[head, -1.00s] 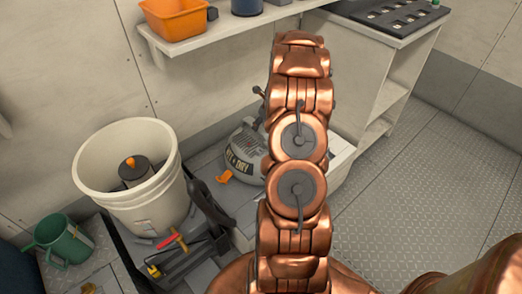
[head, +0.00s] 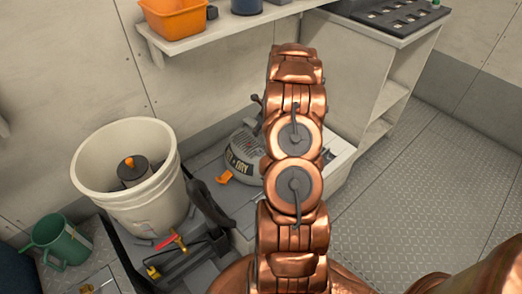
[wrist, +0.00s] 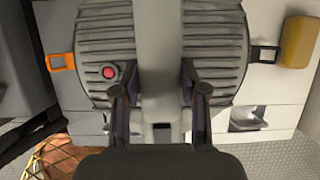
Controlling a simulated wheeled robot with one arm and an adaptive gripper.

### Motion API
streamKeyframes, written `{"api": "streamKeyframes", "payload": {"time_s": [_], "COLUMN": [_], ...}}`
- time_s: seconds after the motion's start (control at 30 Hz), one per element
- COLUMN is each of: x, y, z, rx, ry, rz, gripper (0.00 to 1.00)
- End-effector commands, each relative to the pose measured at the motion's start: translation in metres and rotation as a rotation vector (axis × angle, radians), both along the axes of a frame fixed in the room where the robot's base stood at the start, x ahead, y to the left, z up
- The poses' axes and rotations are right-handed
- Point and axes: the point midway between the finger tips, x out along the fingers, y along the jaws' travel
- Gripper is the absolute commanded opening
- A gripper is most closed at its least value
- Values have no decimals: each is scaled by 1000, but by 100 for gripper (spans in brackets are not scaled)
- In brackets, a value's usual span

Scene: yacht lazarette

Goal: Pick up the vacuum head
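The vacuum head (head: 243,160) is a grey domed piece with a "DRY" label and an orange latch, seen in the head view behind my arm, which hides part of it. In the wrist view the vacuum head (wrist: 215,35) fills the upper middle, with ribbed grey sides, a red button and a smooth raised handle down its centre. My gripper (wrist: 159,72) is open, with one dark finger on each side of this handle. The fingertips are very close to the handle's edges; I cannot tell whether they touch it.
A white bucket (head: 150,200) with a dark cylinder inside stands left. In front of it is a black tool tray (head: 190,262). A green jug (head: 58,243) is at far left. A shelf (head: 225,35) with an orange bin (head: 174,17) is above. Open floor (head: 400,190) lies right.

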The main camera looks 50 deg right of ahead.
Motion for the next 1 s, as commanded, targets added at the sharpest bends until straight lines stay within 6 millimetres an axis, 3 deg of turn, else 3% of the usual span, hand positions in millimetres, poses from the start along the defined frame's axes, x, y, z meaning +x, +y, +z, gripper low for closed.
{"api": "streamKeyframes", "payload": {"time_s": [0.03,0.37,0.83,1.0], "x": [0,0,0,1], "y": [0,0,0,-1], "z": [0,0,2,13], "rx": [0,0,-1,-1], "ry": [0,0,-1,-3], "rz": [0,0,0,0], "gripper": [34,0,0,0]}}
